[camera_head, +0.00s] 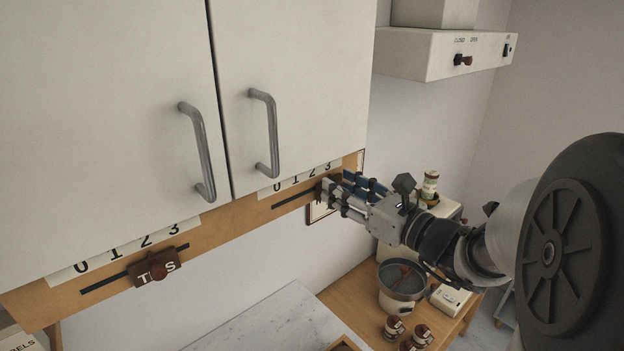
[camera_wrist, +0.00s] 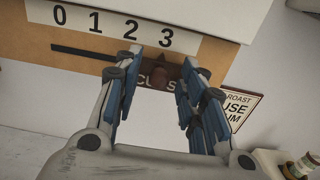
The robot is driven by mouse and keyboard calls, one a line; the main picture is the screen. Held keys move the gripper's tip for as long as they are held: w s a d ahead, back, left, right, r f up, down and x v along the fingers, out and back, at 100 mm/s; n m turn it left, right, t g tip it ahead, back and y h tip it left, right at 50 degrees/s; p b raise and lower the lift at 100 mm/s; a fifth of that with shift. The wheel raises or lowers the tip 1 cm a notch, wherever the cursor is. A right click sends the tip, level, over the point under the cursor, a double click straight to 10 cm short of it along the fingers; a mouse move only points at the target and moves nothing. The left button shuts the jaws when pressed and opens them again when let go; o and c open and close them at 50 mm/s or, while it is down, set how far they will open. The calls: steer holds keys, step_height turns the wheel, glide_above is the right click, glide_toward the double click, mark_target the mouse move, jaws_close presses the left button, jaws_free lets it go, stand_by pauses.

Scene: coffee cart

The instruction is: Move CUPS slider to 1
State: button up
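The CUPS slider shows in the wrist view as a dark brown plate with a round reddish knob (camera_wrist: 159,84). Its pointer is at the 3 on the white 0-to-3 scale (camera_wrist: 92,22). My gripper (camera_wrist: 161,66) is open, with one blue-padded finger on each side of the knob and a visible gap to it on both sides. The fingers hide some of the plate's letters. The dark slot (camera_wrist: 78,52) runs left from the plate, clear. In the head view my gripper (camera_head: 334,194) covers most of the slider at the right end of its slot (camera_head: 294,200).
A second slider (camera_head: 153,269), its label partly hidden by its knob, sits near 2 on the left scale. Cupboard handles (camera_head: 268,135) stick out above the wooden rail. A framed sign (camera_wrist: 240,108) hangs right of the CUPS slider. A pot (camera_head: 402,280) and jars stand below.

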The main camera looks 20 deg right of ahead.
steer(key=shift+c, duration=0.3)
jaws_close()
stand_by(0.3)
